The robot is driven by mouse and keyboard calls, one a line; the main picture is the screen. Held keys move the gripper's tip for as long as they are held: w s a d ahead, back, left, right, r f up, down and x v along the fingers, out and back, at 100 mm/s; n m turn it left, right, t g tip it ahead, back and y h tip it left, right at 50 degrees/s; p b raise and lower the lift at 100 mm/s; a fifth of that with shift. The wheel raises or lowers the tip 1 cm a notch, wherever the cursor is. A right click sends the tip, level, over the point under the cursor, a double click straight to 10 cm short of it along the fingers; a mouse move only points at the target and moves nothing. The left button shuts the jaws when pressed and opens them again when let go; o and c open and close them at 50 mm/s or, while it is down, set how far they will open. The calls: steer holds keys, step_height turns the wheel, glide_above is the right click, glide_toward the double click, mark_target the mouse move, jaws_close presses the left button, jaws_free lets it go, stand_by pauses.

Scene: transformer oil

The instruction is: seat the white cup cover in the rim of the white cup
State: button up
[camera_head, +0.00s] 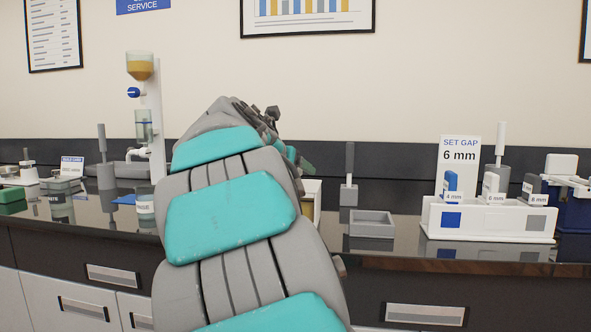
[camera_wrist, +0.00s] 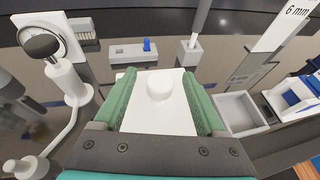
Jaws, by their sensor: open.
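A white cover plate with a round knob (camera_wrist: 160,88) lies between the green finger pads of my gripper (camera_wrist: 160,78) in the wrist view. My gripper is open, with one pad on each side of the plate; I cannot tell whether they touch it. In the head view, a pale box (camera_head: 312,197), apparently the white cup, shows partly behind my arm, with a yellowish lower part. In the wrist view the cup's rim is hidden, so I cannot tell how the cover sits. One greenish finger (camera_head: 305,166) of my gripper shows in the head view.
A grey tray (camera_head: 371,217) and a grey post (camera_head: 348,190) stand right of the pale box. A white holder (camera_head: 488,222) with gap blocks is farther right, before the 6 mm sign (camera_head: 459,158). A round gauge (camera_wrist: 42,42) stands left in the wrist view.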

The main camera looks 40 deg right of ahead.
steer(key=v, duration=0.7)
steer(key=shift+s+a, duration=0.15)
steer(key=shift+a, duration=0.05)
